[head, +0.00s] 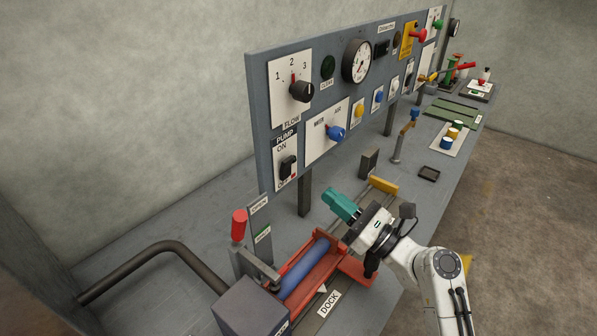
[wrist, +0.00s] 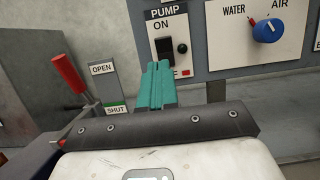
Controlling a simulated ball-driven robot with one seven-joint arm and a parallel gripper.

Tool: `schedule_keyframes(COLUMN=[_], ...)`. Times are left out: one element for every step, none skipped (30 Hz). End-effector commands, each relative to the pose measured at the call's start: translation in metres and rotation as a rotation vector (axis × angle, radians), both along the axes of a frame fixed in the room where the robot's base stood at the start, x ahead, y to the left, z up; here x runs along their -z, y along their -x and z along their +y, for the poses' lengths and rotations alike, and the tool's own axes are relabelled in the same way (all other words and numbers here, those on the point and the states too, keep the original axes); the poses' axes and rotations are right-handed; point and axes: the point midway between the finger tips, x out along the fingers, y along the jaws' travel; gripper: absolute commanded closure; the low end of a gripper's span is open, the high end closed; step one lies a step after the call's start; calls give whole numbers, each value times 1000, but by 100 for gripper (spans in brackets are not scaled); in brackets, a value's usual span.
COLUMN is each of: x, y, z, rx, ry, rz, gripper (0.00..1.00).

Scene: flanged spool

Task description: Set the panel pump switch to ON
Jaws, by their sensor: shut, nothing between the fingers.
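The pump switch (head: 288,167) is a black rocker on a white plate marked PUMP, with ON at the top, low on the grey panel. It also shows in the wrist view (wrist: 182,48), with a small red mark below it. I cannot tell for sure which way the rocker is tipped. My gripper (head: 329,194) has teal fingers, shut and empty. It is apart from the panel, in front of and below the switch. In the wrist view the fingertips (wrist: 158,66) appear just left of and below the switch and hide part of the plate's lower left.
Right of the switch is a blue WATER/AIR knob (head: 336,133); above it is a black FLOW knob (head: 301,91). A red-handled lever (head: 239,224) stands at the left by the OPEN/SHUT labels. A blue roller (head: 305,268) lies in a red cradle below my gripper.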

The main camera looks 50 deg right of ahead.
Motion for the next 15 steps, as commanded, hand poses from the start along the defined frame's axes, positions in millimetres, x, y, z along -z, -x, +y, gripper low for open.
schedule_keyframes(x=[0,-1,-2,-3,-4,-6,-8,-10,-12,-14,-16,-18,-20,-21,-23], y=[-1,-2,-4,-6,-9,-14,-18,-22,-29,-34,-39,-46,-51,-56,-63], z=[0,0,0,0,1,1,1,1,1,2,2,2,3,2,2], rx=[0,-1,-1,-1,-1,-3,-4,-3,-3,-3,-3,-3,-3,-4,-3], ry=[0,0,0,0,0,0,0,1,0,-1,1,1,1,1,1], rz=[0,0,0,0,0,-1,-2,-2,-2,-1,-2,-2,-1,-1,-1], gripper=[100,100,100,100,100,100,100,100,100,100,100,100,100,100,100])
